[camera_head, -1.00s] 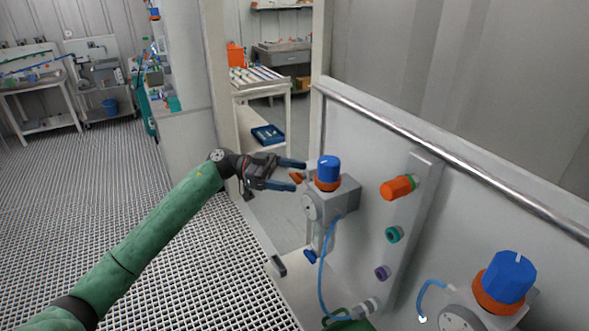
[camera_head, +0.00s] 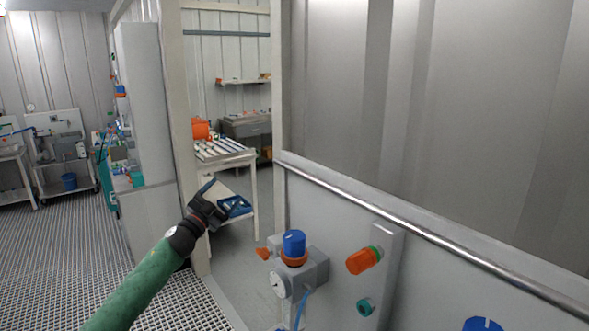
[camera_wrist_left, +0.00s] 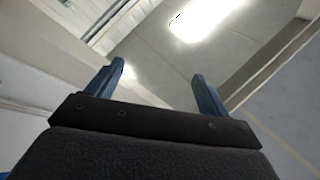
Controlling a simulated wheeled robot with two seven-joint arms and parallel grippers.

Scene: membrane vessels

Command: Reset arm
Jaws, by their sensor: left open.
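My left gripper (camera_head: 208,188) is raised and points up and away, left of the valve block with the blue knob. It is apart from the block. In the left wrist view the gripper (camera_wrist_left: 158,85) shows its two blue fingers spread apart with nothing between them, against the ceiling and a bright lamp. My green left arm (camera_head: 140,290) comes in from the bottom. My right gripper is not in view.
The grey valve block (camera_head: 312,268) carries a blue knob (camera_head: 293,243) and sits on the panel. An orange fitting (camera_head: 364,260) and a teal fitting (camera_head: 364,307) are to its right. A metal rail (camera_head: 400,218) runs along the panel top. A white table (camera_head: 250,165) stands behind.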

